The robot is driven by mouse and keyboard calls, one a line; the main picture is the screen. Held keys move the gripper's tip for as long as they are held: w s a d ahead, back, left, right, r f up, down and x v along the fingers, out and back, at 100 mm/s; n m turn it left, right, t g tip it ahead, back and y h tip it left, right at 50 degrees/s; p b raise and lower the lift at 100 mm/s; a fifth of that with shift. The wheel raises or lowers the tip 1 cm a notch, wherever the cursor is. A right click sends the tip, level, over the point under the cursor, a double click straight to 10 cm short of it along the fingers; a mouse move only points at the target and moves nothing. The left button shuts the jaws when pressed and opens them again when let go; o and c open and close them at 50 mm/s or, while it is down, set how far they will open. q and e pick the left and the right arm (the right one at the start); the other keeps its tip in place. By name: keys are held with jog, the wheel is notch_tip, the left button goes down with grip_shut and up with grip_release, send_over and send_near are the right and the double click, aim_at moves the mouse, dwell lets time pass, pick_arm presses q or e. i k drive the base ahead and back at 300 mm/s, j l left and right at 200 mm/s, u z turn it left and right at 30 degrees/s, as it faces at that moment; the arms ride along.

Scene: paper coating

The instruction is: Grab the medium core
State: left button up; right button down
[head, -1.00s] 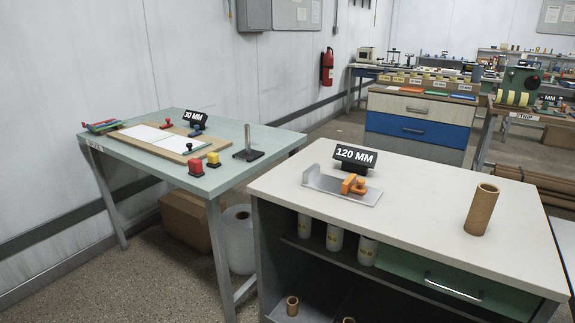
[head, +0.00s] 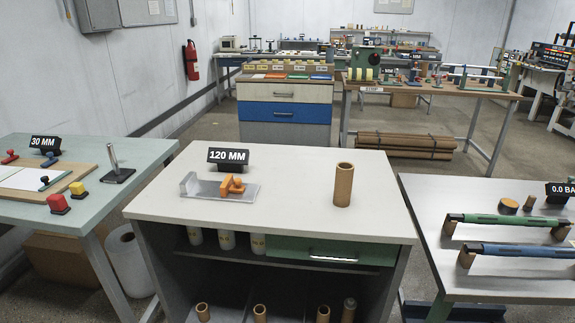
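A brown cardboard core (head: 343,185) stands upright on the right part of the white-topped cabinet (head: 290,200) in the head view. Several smaller brown cores stand on the cabinet's bottom shelf, among them one at the left (head: 202,312), one near the middle (head: 260,313) and one further right (head: 322,314). A taller one with a greyish top (head: 348,311) stands at the right end. The bottom edge of the picture cuts them off. I cannot tell from size labels which core is the medium one. Neither of my grippers is in view.
On the cabinet top are a 120 MM sign (head: 228,157) and a metal fixture with an orange clamp (head: 231,186). White rolls (head: 227,240) stand underneath beside a green drawer (head: 318,251). A pale green table (head: 85,222) stands left, a metal table (head: 480,278) right.

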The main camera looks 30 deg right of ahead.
aim_at(344, 171)
jog(key=i, duration=0.25)
jog(key=i+j+z, duration=0.2)
jog(key=i+z, duration=0.2)
jog(key=i+j+z, duration=0.35)
